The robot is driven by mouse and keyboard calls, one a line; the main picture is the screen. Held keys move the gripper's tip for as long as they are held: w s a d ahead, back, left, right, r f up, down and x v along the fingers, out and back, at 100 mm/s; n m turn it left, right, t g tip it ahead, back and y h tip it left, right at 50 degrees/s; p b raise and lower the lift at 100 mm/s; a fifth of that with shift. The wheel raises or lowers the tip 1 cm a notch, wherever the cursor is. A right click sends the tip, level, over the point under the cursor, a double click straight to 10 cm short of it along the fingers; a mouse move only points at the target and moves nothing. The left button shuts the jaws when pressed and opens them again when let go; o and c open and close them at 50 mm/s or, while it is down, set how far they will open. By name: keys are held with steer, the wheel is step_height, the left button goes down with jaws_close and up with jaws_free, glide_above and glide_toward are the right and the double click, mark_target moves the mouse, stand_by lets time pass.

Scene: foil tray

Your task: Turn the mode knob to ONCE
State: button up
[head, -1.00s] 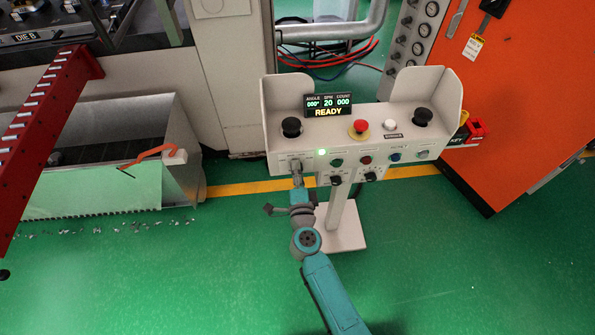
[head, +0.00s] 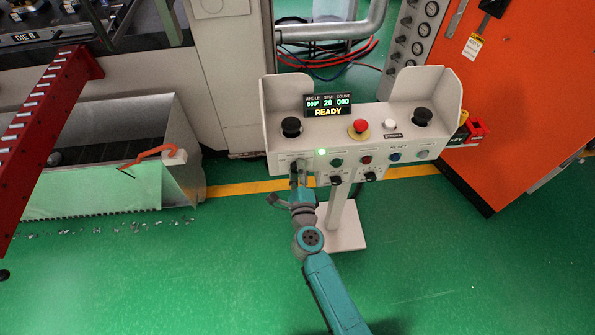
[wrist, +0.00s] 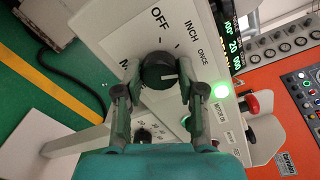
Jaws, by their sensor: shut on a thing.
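The mode knob (wrist: 158,72) is a round black dial on the pale panel, in the middle of the wrist view. Its white line points right, a little below the printed word ONCE (wrist: 203,55). OFF and INCH are printed above it, and another label at its left is partly hidden. My gripper (wrist: 158,67) is shut on the knob, with one finger at each side of it. In the head view my gripper (head: 298,174) is at the left end of the control box front and hides the knob.
The control box (head: 345,140) stands on a post and carries a READY display (head: 328,106), a red emergency button (head: 359,127) and black palm buttons. More small knobs and lamps sit right of my gripper. An orange cabinet (head: 510,120) stands at the right.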

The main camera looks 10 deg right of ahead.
steer(key=shift+f, duration=0.1)
stand_by(0.4)
steer(key=o, duration=1.1)
steer(key=shift+o, duration=0.2)
steer(key=s, duration=1.2)
steer(key=shift+r, duration=0.3)
steer(key=s+d+r+n, duration=0.2)
steer(key=s+d+n, duration=0.3)
steer(key=s, duration=0.4)
steer(key=s+d+r+n, duration=0.1)
steer(key=s+d+n, duration=0.4)
steer(key=s, duration=0.3)
steer(key=s+d+r+n+g, duration=0.1)
steer(key=s+r+n, duration=0.3)
steer(key=s, duration=0.5)
steer(key=s+d+r+n+g, duration=0.1)
steer(key=s+r+n, duration=0.2)
steer(key=s+n, duration=0.6)
steer(key=shift+s+d+r+n+g, duration=0.2)
steer(key=shift+s+r+n+g, duration=0.1)
steer(key=shift+s+r+g, duration=0.15)
